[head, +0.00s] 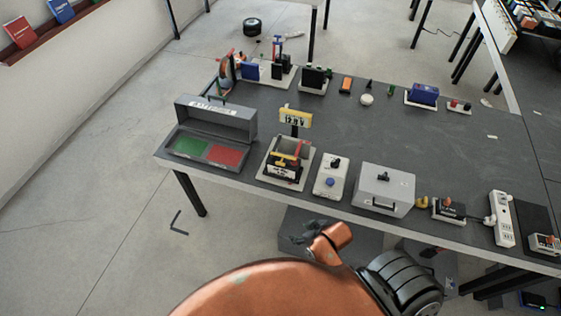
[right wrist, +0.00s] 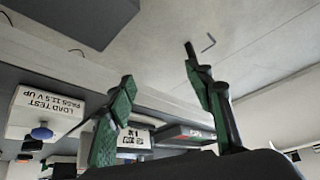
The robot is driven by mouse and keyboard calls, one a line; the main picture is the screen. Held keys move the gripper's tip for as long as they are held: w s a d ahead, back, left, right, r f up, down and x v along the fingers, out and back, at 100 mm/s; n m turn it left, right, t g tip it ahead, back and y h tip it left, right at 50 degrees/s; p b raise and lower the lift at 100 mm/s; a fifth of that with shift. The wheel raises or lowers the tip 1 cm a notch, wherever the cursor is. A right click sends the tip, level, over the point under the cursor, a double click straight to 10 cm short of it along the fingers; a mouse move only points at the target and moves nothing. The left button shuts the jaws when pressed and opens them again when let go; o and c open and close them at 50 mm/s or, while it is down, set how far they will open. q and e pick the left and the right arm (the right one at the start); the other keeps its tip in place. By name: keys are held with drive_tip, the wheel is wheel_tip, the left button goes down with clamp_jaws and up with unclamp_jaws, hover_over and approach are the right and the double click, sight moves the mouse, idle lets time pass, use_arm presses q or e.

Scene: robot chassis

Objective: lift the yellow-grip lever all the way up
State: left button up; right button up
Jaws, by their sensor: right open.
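The yellow-grip lever (head: 284,158) is on a small device with a white base (head: 276,181), near the front edge of the dark table. A red-topped part stands beside the yellow grip, and a yellow sign (head: 296,118) rises behind. My right gripper (head: 304,236) is in front of and below the table edge, apart from the lever. In the right wrist view its two green-padded fingers (right wrist: 158,62) are spread with nothing between them. A white label (right wrist: 134,138) shows behind the fingers there; I cannot make out the lever. My left gripper is out of view.
Left of the device is an open grey case (head: 217,118) with green and red panels. To its right are a white box with a blue knob (head: 331,181) and a grey box with a handle (head: 385,188). The table middle behind is mostly clear.

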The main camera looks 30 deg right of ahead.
sight(280, 164)
drive_tip(key=w+a+r+t+y, duration=0.1)
drive_tip(key=w+a+r+t, duration=0.25)
drive_tip(key=w, duration=0.45)
drive_tip(key=w+a+r+n+t+y, duration=0.1)
drive_tip(key=w+a+r+t, duration=0.3)
drive_tip(key=w, duration=0.3)
drive_tip(key=w+a+r+t+y, duration=0.1)
drive_tip(key=w+a+r+t, duration=0.3)
drive_tip(key=w, duration=0.4)
drive_tip(key=w+d+r+m+t+h, duration=0.2)
drive_tip(key=w+d+m+h, duration=0.2)
drive_tip(key=d+m+h, duration=0.4)
drive_tip(key=s+d+f+m+g+h, duration=0.3)
drive_tip(key=d+f+m+g+h, duration=0.25)
drive_tip(key=f+g+h, duration=0.35)
drive_tip(key=shift+n+t+h, duration=0.25)
drive_tip(key=shift+t+h, duration=0.15)
drive_tip(key=shift+t, duration=0.05)
drive_tip(key=shift+r+b+x, duration=0.1)
drive_tip(key=shift+b+x, duration=0.8)
drive_tip(key=shift+x, duration=1.05)
drive_tip(key=shift+r+b+x, duration=0.15)
drive_tip(key=shift+b+x, duration=0.75)
drive_tip(key=shift+x, duration=1.05)
